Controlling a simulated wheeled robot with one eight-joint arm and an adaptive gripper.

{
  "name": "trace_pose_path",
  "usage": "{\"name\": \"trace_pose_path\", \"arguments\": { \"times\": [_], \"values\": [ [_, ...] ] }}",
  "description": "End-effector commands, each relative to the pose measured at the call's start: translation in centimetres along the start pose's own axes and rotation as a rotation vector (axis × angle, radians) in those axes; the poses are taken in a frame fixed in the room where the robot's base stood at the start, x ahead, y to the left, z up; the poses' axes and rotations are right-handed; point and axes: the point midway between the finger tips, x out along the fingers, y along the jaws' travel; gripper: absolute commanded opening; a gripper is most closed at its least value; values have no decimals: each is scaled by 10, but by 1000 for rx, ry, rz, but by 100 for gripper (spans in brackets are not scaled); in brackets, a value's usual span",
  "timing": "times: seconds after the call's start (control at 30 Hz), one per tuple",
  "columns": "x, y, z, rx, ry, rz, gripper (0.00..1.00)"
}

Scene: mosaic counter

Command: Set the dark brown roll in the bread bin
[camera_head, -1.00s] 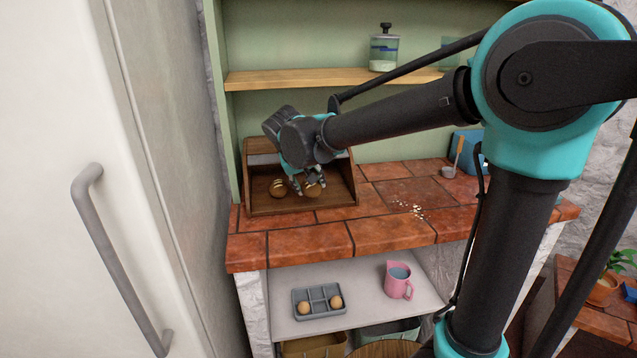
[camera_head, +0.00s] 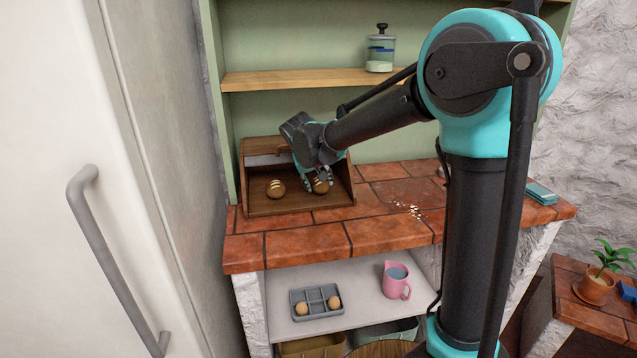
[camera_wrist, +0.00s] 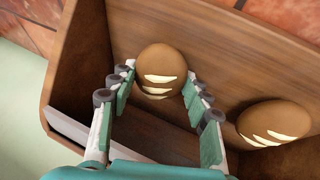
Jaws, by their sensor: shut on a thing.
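The wooden bread bin (camera_head: 296,208) stands open on the tiled counter against the back wall. My gripper (camera_head: 319,187) reaches into its right half and is shut on a brown roll (camera_head: 321,187) with pale slashes. In the wrist view, the fingers (camera_wrist: 160,76) flank this held roll (camera_wrist: 163,66) from both sides, inside the bin walls. A second, similar brown roll (camera_head: 276,188) sits on the left in the bin, apart from the gripper; it also shows in the wrist view (camera_wrist: 274,124). I cannot clearly tell which roll is darker.
A wooden shelf (camera_head: 300,80) with a glass jar (camera_head: 380,52) hangs above. Crumbs lie on the counter (camera_head: 385,232) right of the bin. Below are a grey tray (camera_head: 317,311) with two round items and a pink jug (camera_head: 396,283). A fridge (camera_head: 75,100) stands close at left.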

Motion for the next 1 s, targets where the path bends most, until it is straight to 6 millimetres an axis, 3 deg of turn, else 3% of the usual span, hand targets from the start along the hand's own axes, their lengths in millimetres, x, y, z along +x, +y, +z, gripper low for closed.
{"name": "trace_pose_path", "arguments": {
  "times": [0.2,0.23,0.4,0.77,1.0],
  "values": [
    [2,-1,1,0,0,0,15],
    [2,-1,1,0,0,0,49],
    [2,-1,1,0,0,0,69],
    [-1,0,0,0,0,0,69],
    [-38,0,0,-1,-1,-1,69]
  ]
}}
